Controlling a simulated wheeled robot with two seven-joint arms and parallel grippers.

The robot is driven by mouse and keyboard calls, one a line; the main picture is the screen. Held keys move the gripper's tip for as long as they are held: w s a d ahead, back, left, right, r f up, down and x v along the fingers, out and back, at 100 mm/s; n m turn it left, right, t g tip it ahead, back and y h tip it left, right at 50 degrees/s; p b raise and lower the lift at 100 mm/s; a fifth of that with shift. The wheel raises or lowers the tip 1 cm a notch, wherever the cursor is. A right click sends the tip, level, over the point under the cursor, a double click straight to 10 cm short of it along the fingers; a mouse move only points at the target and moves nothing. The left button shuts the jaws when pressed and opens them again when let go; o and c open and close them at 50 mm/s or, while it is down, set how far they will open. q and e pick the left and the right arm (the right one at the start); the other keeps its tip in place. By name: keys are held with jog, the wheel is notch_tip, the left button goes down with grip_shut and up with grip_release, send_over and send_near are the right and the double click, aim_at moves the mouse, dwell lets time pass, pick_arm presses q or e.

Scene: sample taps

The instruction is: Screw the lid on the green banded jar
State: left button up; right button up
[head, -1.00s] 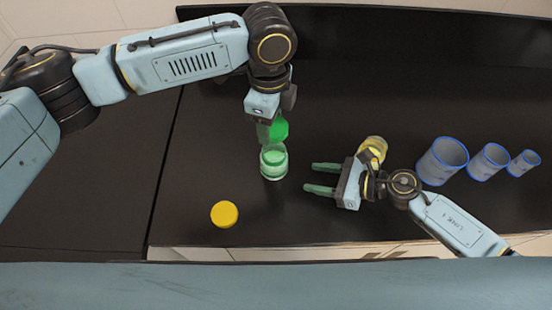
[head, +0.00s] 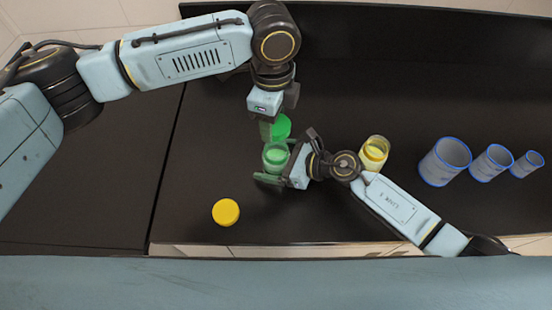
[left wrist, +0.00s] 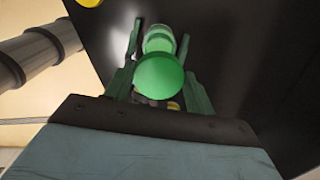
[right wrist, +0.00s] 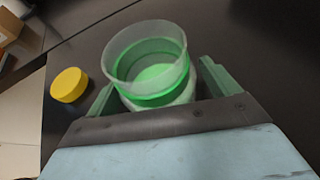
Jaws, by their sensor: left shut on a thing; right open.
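The green banded jar (head: 275,158) stands upright and open on the dark counter. In the right wrist view the clear jar with its green band (right wrist: 150,70) sits between the fingers of my right gripper (right wrist: 155,90), which are open around it. My right gripper (head: 272,168) reaches it from the right in the head view. My left gripper (head: 273,127) is shut on the green lid (head: 281,126), holding it above and just behind the jar. The lid (left wrist: 160,76) also shows in the left wrist view, with the jar (left wrist: 160,38) beyond it.
A yellow lid (head: 226,212) lies on the counter at front left. A yellow banded jar (head: 374,153) stands behind my right forearm. Several blue-rimmed grey cups (head: 444,161) stand at the right. The counter's left part is clear.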

jog(key=shift+w+a+f, duration=0.1)
jog(key=shift+a, duration=0.1)
jog(key=shift+c, duration=0.2)
jog(key=c, duration=1.4)
pick_arm(q)
send_over(274, 147)
jog(key=shift+f, duration=2.5)
jog(key=shift+f, duration=0.9)
jog(key=shift+f, duration=0.5)
